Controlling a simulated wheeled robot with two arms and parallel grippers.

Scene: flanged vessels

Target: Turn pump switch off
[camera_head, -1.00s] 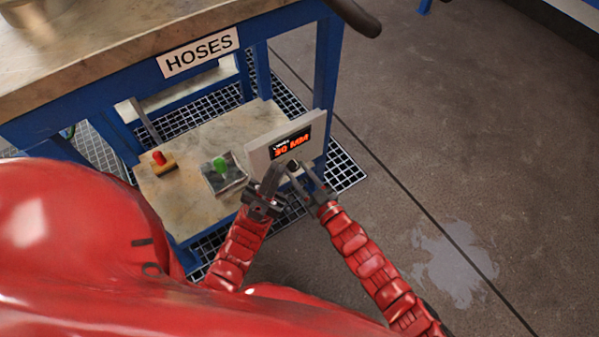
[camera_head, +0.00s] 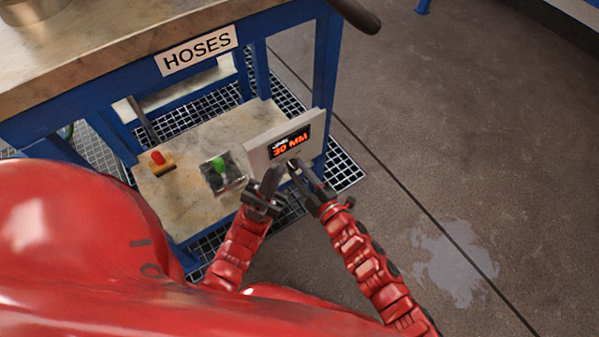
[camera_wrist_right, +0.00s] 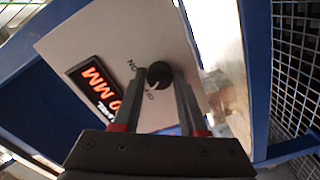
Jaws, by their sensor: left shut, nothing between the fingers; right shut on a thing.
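A pale panel (camera_head: 261,157) with a black display reading "30 MM" in orange stands at the right end of the low shelf. In the right wrist view the panel (camera_wrist_right: 130,35) carries a small round black switch (camera_wrist_right: 159,75) with partly hidden lettering around it. My right gripper (camera_head: 297,170) is shut on this switch; its fingers (camera_wrist_right: 163,85) sit on either side of it. The switch itself is mostly hidden in the head view. My left gripper (camera_head: 271,178) is shut and empty, just left of the right one, in front of the panel.
A red button on a yellow base (camera_head: 160,161) and a green-topped control (camera_head: 220,168) are on the low shelf (camera_head: 190,207), under the blue-framed table labelled HOSES (camera_head: 197,50). A floor grating lies around it. The floor at right is clear, with a wet patch (camera_head: 455,262).

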